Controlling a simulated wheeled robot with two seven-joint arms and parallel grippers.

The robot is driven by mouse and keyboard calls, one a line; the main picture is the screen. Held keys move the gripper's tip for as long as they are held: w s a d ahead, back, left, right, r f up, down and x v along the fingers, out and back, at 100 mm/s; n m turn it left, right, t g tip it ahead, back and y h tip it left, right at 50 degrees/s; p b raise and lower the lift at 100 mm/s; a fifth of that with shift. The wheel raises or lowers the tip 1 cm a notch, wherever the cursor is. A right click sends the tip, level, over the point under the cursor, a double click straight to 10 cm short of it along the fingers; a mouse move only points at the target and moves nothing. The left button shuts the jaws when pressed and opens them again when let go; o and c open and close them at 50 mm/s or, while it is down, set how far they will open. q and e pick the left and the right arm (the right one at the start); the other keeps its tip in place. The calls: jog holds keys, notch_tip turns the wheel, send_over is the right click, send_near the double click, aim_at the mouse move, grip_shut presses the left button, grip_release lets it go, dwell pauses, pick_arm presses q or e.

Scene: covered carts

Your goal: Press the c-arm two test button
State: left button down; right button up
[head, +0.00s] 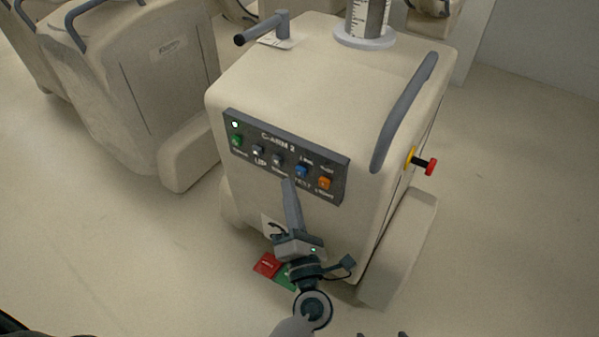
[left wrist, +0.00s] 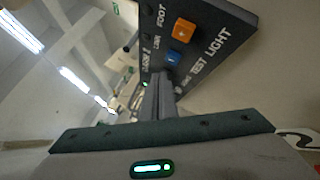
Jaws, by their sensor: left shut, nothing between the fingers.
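The C-ARM 2 panel (head: 285,156) is a dark strip on the front of a cream cart. Its blue button (head: 301,171) sits above the TEST label, left of the orange LIGHT button (head: 324,183). My left gripper (head: 288,182) is shut and empty, its tips at the panel's lower edge, left of and below the blue button. In the left wrist view the shut fingers (left wrist: 158,97) point at the panel, with the blue button (left wrist: 173,57) and orange button (left wrist: 184,29) beyond the tips. I cannot tell whether the tips touch the panel. Two dark tips at the head view's bottom edge may be my right gripper.
The cart (head: 330,75) has a grey side handle (head: 404,112) and a red knob (head: 431,167) on its right. A second covered cart (head: 140,85) stands at the left. Red (head: 266,265) and green pieces show low by the cart's front. The floor at right is clear.

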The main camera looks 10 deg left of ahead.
pick_arm(q)
jog(key=shift+w+d, duration=0.2)
jog(key=shift+w, duration=0.35)
dwell(0.6)
jog(key=shift+w+d, duration=0.3)
jog(key=shift+w, duration=0.55)
dwell(2.1)
jog(key=shift+s, duration=0.1)
jog(key=shift+s+a+p, duration=0.3)
jog(key=shift+s+p, duration=0.15)
jog(key=shift+s, duration=0.35)
jog(key=shift+s+a+p, duration=0.15)
jog(key=shift+s+a, duration=0.15)
jog(key=shift+s, duration=0.5)
jog(key=shift+s+a+p, duration=0.1)
jog(key=shift+s+a, duration=0.15)
jog(key=shift+s, duration=0.5)
jog(key=shift+s+a+p, duration=0.15)
jog(key=shift+s+a, duration=0.15)
jog(key=shift+s, duration=0.5)
